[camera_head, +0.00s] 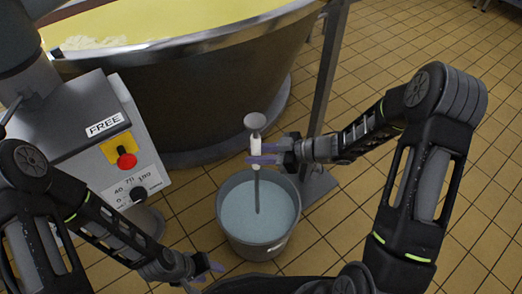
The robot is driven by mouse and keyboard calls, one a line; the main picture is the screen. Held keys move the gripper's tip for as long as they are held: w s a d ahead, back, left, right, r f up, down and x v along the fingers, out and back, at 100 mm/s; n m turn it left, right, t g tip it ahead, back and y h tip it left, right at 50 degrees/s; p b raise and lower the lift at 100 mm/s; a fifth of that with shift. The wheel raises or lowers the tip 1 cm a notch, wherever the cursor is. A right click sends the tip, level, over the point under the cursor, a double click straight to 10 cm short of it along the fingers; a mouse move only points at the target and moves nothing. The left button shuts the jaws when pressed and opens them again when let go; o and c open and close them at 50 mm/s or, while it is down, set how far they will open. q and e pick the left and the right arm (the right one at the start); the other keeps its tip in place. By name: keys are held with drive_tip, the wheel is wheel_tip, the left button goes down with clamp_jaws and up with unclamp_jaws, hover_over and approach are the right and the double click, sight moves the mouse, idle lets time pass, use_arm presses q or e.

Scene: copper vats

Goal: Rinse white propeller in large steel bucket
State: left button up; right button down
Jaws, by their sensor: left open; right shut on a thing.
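The white propeller (254,143) is upright above the large steel bucket (229,225), with a pale disc-like end at the top and a thin grey rod pointing down. The rod's lower end reaches over or into the bluish liquid in the bucket; I cannot tell how deep. My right gripper (262,154) comes in from the right and is shut on the propeller's white upper part, above the bucket's far rim. My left gripper (213,272) is open and empty, low and to the left of the bucket.
A large vat (200,92) of yellow liquid stands behind the bucket. A grey control box (92,130) with a red button (126,160) stands at the left. A steel post (326,75) rises behind my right gripper. The tiled floor (425,35) is free at the right.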

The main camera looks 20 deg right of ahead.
drive_tip(key=shift+s+a, duration=0.2)
drive_tip(key=shift+a, duration=0.35)
drive_tip(key=shift+s+a, duration=0.2)
drive_tip(key=shift+a, duration=0.3)
drive_tip(key=shift+d, duration=0.15)
drive_tip(key=shift+w+d+p, duration=0.25)
drive_tip(key=shift+d+p, duration=0.05)
drive_tip(key=shift+d, duration=0.15)
drive_tip(key=shift+w+d, duration=0.15)
drive_tip(key=shift+d, duration=0.3)
drive_tip(key=shift+r, duration=0.15)
